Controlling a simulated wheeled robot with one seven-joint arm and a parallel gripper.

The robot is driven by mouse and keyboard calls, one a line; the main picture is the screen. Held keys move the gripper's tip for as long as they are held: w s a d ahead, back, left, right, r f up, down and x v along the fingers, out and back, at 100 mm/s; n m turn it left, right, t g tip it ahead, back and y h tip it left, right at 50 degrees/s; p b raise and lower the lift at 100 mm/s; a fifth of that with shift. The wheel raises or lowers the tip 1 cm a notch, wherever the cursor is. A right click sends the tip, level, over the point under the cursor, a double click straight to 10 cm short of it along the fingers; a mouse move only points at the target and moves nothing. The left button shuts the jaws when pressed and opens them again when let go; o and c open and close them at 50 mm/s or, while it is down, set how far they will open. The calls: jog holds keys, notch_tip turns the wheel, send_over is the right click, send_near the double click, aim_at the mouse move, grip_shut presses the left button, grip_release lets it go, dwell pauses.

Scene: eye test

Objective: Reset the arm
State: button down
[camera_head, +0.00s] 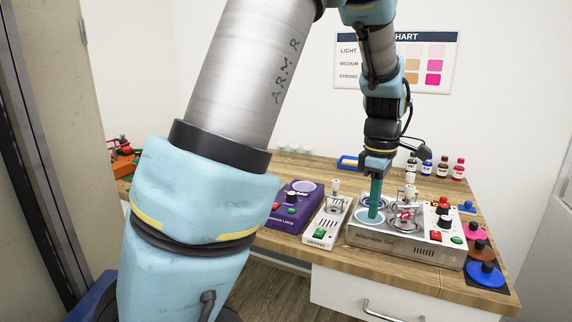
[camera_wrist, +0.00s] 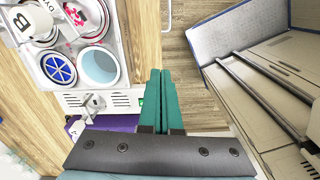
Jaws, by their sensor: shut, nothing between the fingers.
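My gripper (camera_head: 374,214) hangs at the end of my arm, fingers pointing down, in the head view. Its teal fingers lie together, shut and empty, in the wrist view (camera_wrist: 160,72). In the head view the fingertips overlap the left part of a silver machine (camera_head: 402,252) with round cups. In the wrist view they appear beside a pale blue cup (camera_wrist: 100,66) of that machine, with floor behind them. I cannot tell how high they are.
A wooden table (camera_head: 460,290) carries a purple device (camera_head: 292,208), a white device (camera_head: 322,228), several bottles (camera_head: 443,167) at the back and coloured discs (camera_head: 486,273) at the right edge. A wall chart (camera_head: 396,62) hangs behind. My large arm links hide the table's left part.

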jog(key=s+a+f+m, duration=0.2)
jog(key=a+m, duration=0.4)
jog(key=a, duration=0.7)
jog(key=s+a+f+m+t, duration=0.1)
jog(key=a+m, duration=0.5)
jog(key=a, duration=0.7)
jog(key=shift+s+f+t, duration=0.3)
jog(key=shift+s+f, duration=0.2)
jog(key=shift+s, duration=0.6)
